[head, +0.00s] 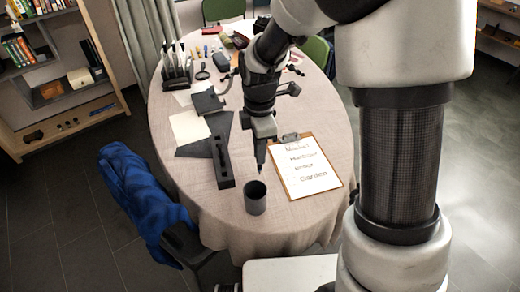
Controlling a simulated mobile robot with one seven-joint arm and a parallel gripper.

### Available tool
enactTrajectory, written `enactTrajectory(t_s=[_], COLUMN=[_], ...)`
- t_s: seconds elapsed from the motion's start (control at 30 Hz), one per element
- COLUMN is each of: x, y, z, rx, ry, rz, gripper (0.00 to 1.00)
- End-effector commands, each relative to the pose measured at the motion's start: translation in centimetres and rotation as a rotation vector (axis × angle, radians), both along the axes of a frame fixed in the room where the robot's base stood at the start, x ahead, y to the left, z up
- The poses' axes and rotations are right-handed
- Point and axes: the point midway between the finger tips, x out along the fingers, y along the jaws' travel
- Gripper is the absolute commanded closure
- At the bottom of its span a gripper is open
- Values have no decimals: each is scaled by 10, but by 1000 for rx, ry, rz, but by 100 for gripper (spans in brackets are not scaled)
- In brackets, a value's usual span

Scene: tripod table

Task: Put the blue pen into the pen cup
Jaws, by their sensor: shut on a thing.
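The pen cup (255,204), a dark grey open cylinder, stands upright near the front edge of the oval table (223,222). My gripper (263,137) points down above the table, behind the cup in the picture. It is shut on a thin dark pen (260,158), whose tip points down. The pen tip shows just above the cup's rim in the picture; I cannot tell if it is over the opening. The pen's blue colour does not show, and its upper part is hidden by the gripper.
A clipboard (303,167) with a written sheet lies right of the cup. A long black object (221,165) and dark and pale sheets (188,127) lie to the left. A black rack (177,70) and small items stand farther back. A chair with blue cloth (140,190) is at left.

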Motion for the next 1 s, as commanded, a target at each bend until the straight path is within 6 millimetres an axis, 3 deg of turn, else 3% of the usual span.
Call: enactTrajectory(t_s=[1.0], x=[0], y=[0], z=[-85], rx=[0], ry=[1], rz=[-2], gripper=[100])
